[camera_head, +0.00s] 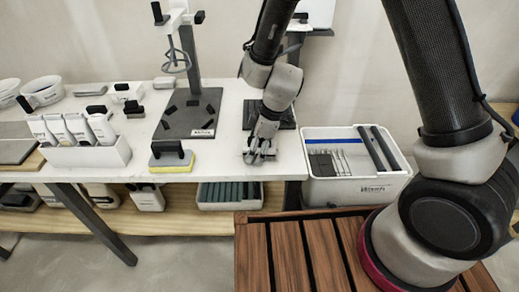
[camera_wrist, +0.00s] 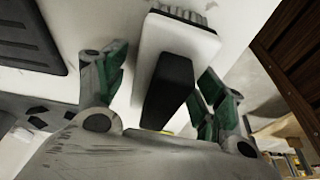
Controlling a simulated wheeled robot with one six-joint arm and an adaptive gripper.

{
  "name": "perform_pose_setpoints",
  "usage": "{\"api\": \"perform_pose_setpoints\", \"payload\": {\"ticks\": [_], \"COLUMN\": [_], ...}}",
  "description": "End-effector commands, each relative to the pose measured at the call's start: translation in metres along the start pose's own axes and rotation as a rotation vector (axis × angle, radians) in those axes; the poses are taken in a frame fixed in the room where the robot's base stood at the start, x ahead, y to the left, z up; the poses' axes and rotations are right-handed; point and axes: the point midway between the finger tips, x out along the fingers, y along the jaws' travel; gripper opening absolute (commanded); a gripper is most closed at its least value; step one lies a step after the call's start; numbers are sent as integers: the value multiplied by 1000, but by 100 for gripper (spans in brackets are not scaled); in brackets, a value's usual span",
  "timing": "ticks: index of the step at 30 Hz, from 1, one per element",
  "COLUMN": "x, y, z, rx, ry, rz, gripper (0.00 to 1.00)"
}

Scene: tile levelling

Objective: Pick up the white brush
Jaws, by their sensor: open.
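The white brush (camera_wrist: 195,42) shows in the wrist view as a white block with dark bristles at its far end and a black handle (camera_wrist: 168,88) on top. My gripper (camera_wrist: 163,80) is open, with one green-padded finger on each side of the black handle and gaps between. In the head view my gripper (camera_head: 261,153) is low over the right front part of the white table, and the brush is mostly hidden there behind the fingers. I cannot tell whether any finger touches the brush.
A yellow sponge block (camera_head: 172,166) with a black handle lies left of my gripper. A stand with a grey base (camera_head: 188,116) and a black tray (camera_head: 281,119) are behind. A white bin (camera_head: 361,186) of tools stands right of the white table (camera_head: 222,160); white bottles stand left.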

Motion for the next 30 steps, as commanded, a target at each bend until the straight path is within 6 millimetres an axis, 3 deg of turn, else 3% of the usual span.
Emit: {"api": "perform_pose_setpoints", "payload": {"ticks": [2, 9, 11, 20, 30], "x": [0, 0, 0, -6, -70], "y": [0, 0, 0, 0, 1], "z": [0, 0, 0, -3, -22], "rx": [0, 0, 0, -3, -3], "ry": [0, 0, 0, 2, 4], "rz": [0, 0, 0, 2, 3], "gripper": [66, 22, 14, 14, 14]}}
